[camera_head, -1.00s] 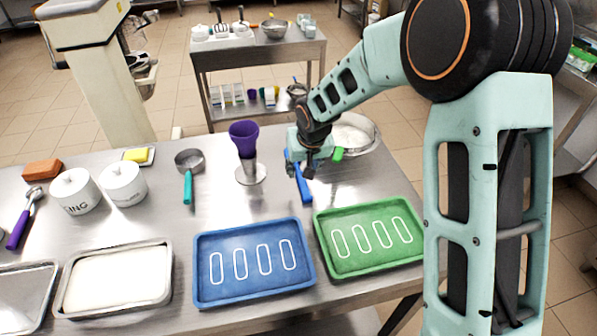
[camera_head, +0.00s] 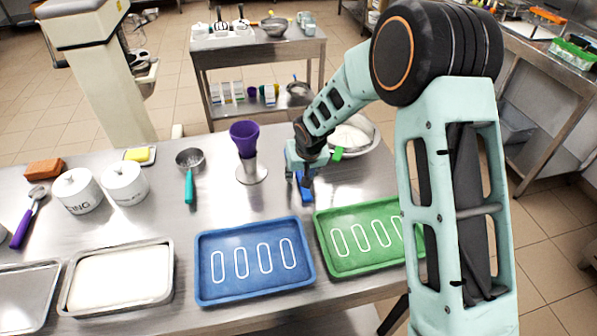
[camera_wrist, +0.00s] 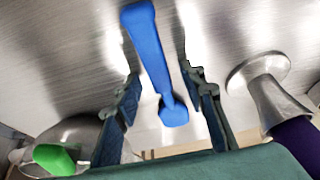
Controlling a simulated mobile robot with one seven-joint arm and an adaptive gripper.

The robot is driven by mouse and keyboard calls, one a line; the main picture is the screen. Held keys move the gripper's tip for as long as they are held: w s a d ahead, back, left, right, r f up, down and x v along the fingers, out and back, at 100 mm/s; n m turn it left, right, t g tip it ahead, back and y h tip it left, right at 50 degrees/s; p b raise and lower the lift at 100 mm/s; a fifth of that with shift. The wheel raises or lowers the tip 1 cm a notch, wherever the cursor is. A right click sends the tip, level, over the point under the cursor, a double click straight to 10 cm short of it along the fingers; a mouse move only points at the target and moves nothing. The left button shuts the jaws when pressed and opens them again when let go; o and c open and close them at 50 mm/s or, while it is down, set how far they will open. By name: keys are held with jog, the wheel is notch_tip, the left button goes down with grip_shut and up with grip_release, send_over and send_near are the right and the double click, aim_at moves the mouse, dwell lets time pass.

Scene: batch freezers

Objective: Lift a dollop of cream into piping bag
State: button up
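A purple piping bag (camera_head: 244,133) stands open end up in a metal holder (camera_head: 251,172) on the steel table; it also shows at the right of the wrist view (camera_wrist: 296,140). A metal bowl with white cream (camera_head: 352,134) stands behind my gripper, a green-handled tool (camera_head: 338,154) at its rim. The cream is hidden in the wrist view. A blue spatula-like tool (camera_wrist: 147,45) lies on the table, partly hidden in the head view. My gripper (camera_wrist: 166,98) is open, its fingers on either side of the blue tool with visible gaps.
A blue tray (camera_head: 254,295) and a green tray (camera_head: 330,262) lie in front of my gripper. A teal-handled metal cup (camera_head: 189,160), white canisters (camera_head: 76,191) and a white-filled pan (camera_head: 168,275) are to the left. Table around the piping bag holder is clear.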

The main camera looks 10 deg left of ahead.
aim_at(300, 173)
jog(key=shift+f, duration=0.15)
grip_shut()
jog(key=shift+r, duration=0.2)
dwell(0.3)
jog(key=shift+r, duration=0.3)
notch_tip(300, 173, up, 3)
jog(key=shift+s+f, duration=0.1)
jog(key=s+r+b, duration=0.1)
jog(key=s+r, duration=0.3)
jog(key=s, duration=0.3)
jog(key=s+d+r+b, duration=0.1)
jog(key=s+r+b, duration=0.1)
jog(key=s+r, duration=0.3)
jog(key=shift+s+d+r, duration=0.25)
jog(key=shift+s+d, duration=0.05)
jog(key=shift+s, duration=0.6)
